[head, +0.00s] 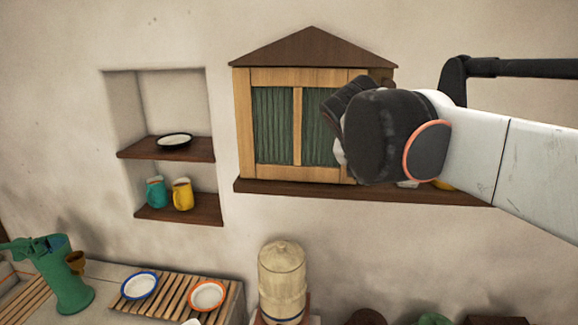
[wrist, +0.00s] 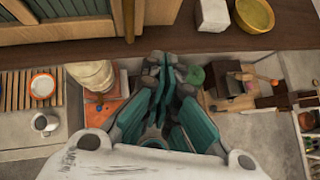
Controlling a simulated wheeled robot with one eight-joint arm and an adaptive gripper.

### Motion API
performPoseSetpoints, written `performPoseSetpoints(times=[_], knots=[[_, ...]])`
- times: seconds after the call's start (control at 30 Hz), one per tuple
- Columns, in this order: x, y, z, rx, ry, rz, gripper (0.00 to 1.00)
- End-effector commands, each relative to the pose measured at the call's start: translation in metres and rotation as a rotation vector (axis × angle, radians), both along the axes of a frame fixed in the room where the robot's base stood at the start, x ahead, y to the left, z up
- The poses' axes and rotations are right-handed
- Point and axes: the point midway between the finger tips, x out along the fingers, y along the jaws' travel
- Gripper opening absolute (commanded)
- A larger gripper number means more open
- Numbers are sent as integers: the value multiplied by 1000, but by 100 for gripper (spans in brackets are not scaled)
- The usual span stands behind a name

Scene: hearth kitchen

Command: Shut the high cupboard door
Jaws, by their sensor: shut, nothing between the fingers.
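The high cupboard (head: 297,77) hangs on the wall in the head view, with a dark gabled top. Its wood-framed door (head: 297,125) has green panels and looks nearly flush with the front, but my arm hides its right edge, so I cannot tell whether a gap remains. The door also shows at the top left of the wrist view (wrist: 60,30), with upright wood edges beside it. My gripper (head: 352,98) is in front of the cupboard's right part. Its fingers in the wrist view (wrist: 158,72) are together and empty, below the shelf edge; contact with the door is not visible.
A dark shelf (head: 300,188) runs under the cupboard, bearing a white block (wrist: 212,16) and a yellow bowl (wrist: 254,14) at right. A wall niche (head: 170,95) is at left. Below stand a tan crock (head: 282,280), a slatted rack (head: 178,296) and a green pump (head: 68,280).

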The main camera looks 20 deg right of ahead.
Motion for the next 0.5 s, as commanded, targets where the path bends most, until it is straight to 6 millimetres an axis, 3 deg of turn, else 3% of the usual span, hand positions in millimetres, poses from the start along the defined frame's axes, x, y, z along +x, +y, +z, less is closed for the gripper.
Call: performPoseSetpoints(times=[0.5], knots=[[-58, 16, 55, 0, 0, -1, 0]])
